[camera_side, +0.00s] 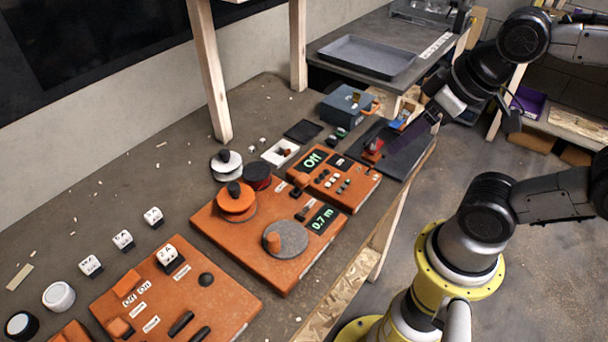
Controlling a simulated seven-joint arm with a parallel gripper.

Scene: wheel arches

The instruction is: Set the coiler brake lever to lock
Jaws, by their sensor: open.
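An orange panel (240,262) that looks like the coiler stands mid-table. It carries a grey disc (288,240) with an orange knob, a stacked orange spool (236,204) and a display (322,219) reading 0.7 m. A small dark control (302,213) beside the display may be the brake lever; its setting and any lock label are too small to read. My gripper (430,118) is at the upper right, above the dark tray at the table's right edge, well apart from the coiler. It is open; its fingertips are dark and hard to make out.
Another orange panel (180,300) with switches is at the front left. A wooden post (209,75) rises behind. A blue-grey box (346,105) stands near my gripper.

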